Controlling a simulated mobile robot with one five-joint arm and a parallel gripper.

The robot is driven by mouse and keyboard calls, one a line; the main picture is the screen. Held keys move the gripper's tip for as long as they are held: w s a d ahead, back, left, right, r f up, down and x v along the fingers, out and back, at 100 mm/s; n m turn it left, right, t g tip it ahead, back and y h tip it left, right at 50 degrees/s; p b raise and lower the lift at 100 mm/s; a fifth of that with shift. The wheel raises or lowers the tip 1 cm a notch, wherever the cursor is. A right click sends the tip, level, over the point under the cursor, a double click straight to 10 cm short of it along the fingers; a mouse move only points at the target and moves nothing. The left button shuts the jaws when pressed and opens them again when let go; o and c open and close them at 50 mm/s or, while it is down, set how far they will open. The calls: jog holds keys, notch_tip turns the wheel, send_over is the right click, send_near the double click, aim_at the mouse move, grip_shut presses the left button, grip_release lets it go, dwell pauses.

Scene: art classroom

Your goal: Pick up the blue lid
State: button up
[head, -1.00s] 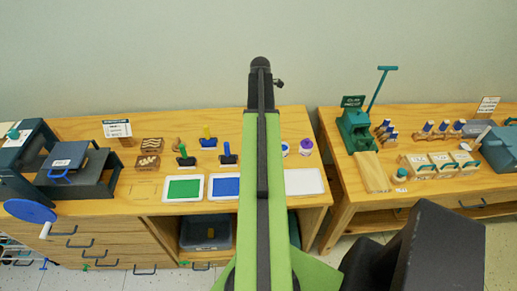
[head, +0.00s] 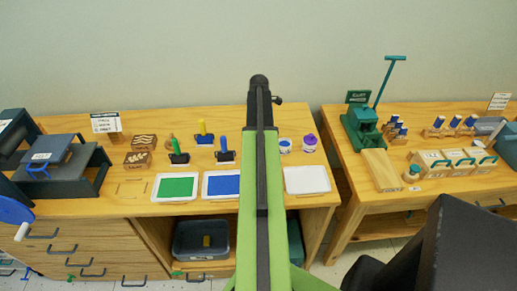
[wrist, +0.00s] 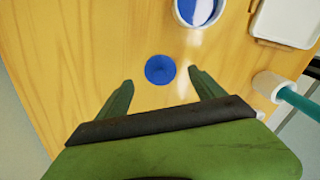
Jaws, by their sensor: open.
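The blue lid (wrist: 160,69) is a small round disc lying flat on the wooden table, in the wrist view. My gripper (wrist: 159,77) is open, its two green fingers spread on either side of the lid in the picture. The fingers hold nothing, and I cannot tell how high they are above the table. In the head view my arm hides the part of the table behind it, and I make out neither the lid nor the fingertips there.
A white jar (wrist: 201,9) with blue inside stands near the lid. A white tray (wrist: 290,18) and a white cylinder with a teal rod (wrist: 268,86) are to the right. In the head view, a purple-topped jar (head: 309,143) and green tray (head: 175,187) share the table.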

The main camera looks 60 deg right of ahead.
jog(key=f+b, duration=0.3)
jog(key=f, duration=0.1)
jog(key=shift+w+a+f+b, duration=0.15)
jog(key=shift+w+f+b, duration=0.05)
jog(key=shift+f+b, duration=0.2)
jog(key=shift+r, duration=0.2)
jog(key=c, duration=1.4)
